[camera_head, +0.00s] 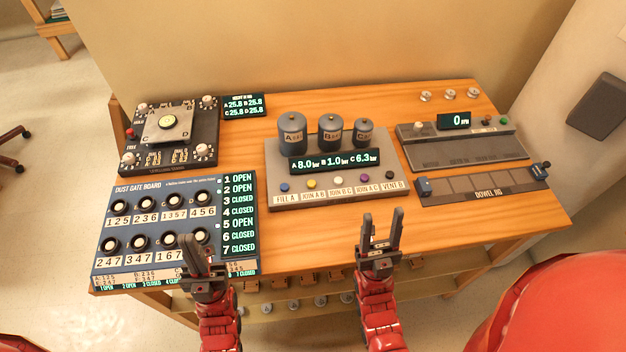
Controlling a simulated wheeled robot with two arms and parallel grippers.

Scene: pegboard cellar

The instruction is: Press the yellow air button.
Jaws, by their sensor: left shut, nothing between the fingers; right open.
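The yellow button (311,183) sits on the front strip of the grey air panel (276,160), above the label JOIN A B. A blue button (285,187) is to its left; white, purple and dark buttons are to its right. Three grey tanks A, B and C stand behind; the display reads A 8.0, B 1.0, C 6.3 bar. My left gripper (192,238) is shut and empty, overlapping the dust gate board's lower right in the picture. My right gripper (382,214) is open and empty, in front of the panel's right part. Neither touches the yellow button.
The dust gate board (147,192) with several knobs lies at left. A levelling board (180,157) is behind it. A grey rail device reading 0 (460,148) and the dowel jig (480,187) are at right. Bare wooden tabletop (310,232) lies before the air panel.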

